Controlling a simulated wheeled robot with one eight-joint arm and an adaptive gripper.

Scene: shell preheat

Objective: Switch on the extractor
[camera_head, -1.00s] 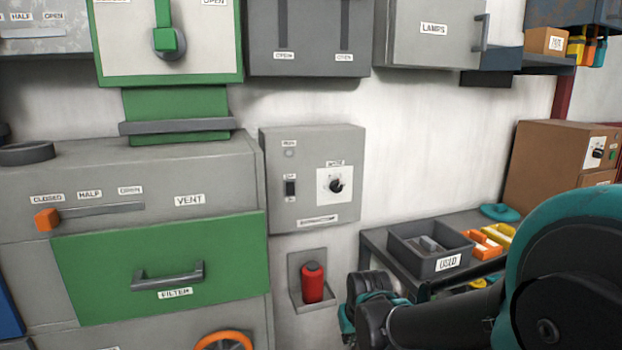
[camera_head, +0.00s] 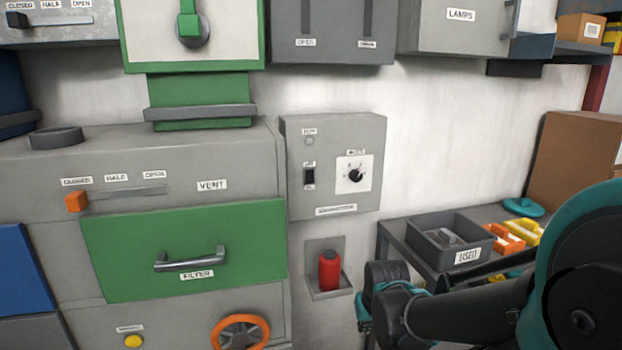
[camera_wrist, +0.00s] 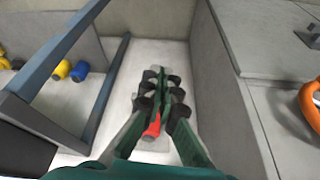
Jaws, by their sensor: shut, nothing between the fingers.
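A grey control box (camera_head: 335,201) hangs on the white wall in the middle of the head view. It has a black rocker switch (camera_head: 309,177) on its left, a small round lamp (camera_head: 310,141) above that, which looks unlit, and a black dial (camera_head: 355,175) on a white plate. I cannot read which label names the extractor, and the switch's position is too small to tell. My gripper (camera_wrist: 165,88) is shut and empty in the wrist view, pointing down between the bench frame and the cabinet. Its fingertips are not clear in the head view; it is low, apart from the box.
A red bottle (camera_head: 329,270) sits in a wall holder below the box; its red also shows beneath my fingers (camera_wrist: 153,126). The vent cabinet (camera_head: 240,190) stands left, with an orange wheel (camera_head: 241,332). A bench with a USED bin (camera_head: 468,256) stands right.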

